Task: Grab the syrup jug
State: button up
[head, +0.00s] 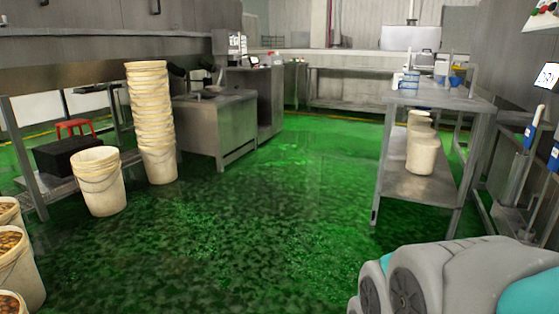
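I cannot pick out a syrup jug for certain. Several small items, too small to identify, stand on top of the metal table (455,98) at the right, among them blue-and-white containers (410,80). White rounded containers (422,155) stand in a row on its lower shelf. My own arm, grey and teal, fills the bottom right corner. My gripper is not in view.
A tall stack of white buckets (152,120) and a shorter stack (99,185) stand on the left floor. Open buckets of brown pieces (15,245) line the left edge. A steel cabinet (220,125) stands behind. The green floor (285,215) between is clear.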

aim_at(410, 79)
jog(key=i+z, duration=0.5)
jog(key=i, duration=0.2)
jog(key=i+j+z, duration=0.15)
jog(key=i+z, duration=0.35)
jog(key=i, duration=0.25)
